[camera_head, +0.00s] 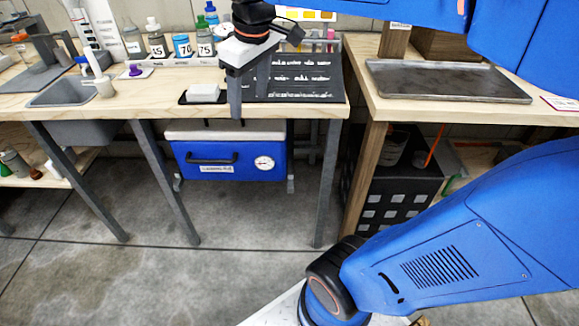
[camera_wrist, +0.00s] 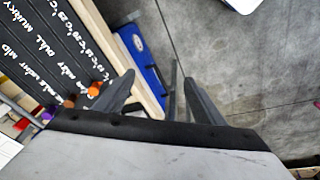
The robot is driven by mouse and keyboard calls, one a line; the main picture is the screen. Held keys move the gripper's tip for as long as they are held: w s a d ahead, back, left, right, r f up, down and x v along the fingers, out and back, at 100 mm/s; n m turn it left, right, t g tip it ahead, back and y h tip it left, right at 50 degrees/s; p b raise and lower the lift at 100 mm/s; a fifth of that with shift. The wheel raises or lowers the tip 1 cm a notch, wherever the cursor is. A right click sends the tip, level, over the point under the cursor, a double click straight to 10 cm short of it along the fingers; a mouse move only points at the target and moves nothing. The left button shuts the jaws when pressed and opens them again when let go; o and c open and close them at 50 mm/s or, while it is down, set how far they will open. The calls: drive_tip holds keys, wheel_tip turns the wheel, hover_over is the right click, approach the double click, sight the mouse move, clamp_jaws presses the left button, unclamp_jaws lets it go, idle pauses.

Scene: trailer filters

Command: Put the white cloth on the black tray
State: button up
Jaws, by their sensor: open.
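A small white folded piece (camera_head: 204,92), which looks like the white cloth, lies on a small flat black tray (camera_head: 184,99) near the front edge of the left workbench. My gripper (camera_head: 249,100) is just to the right of that tray, over the front part of the bench, pointing down. In the wrist view my gripper (camera_wrist: 158,86) has its two fingers apart with nothing between them. The cloth and the small tray do not show in the wrist view.
A black board with white writing (camera_head: 300,88) lies behind my gripper. Several bottles (camera_head: 182,46) stand at the back, and a sink (camera_head: 62,93) is at left. A blue cooler (camera_head: 230,160) sits below. A dark metal tray (camera_head: 445,82) lies on the right bench.

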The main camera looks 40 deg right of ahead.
drive_tip(key=s+d+f+m+t, duration=0.1)
drive_tip(key=s+f+m, duration=0.3)
drive_tip(key=s+f, duration=0.8)
drive_tip(key=shift+s+d+f+m+t, duration=0.3)
drive_tip(key=shift+s+t, duration=0.2)
drive_tip(key=shift+s, duration=0.15)
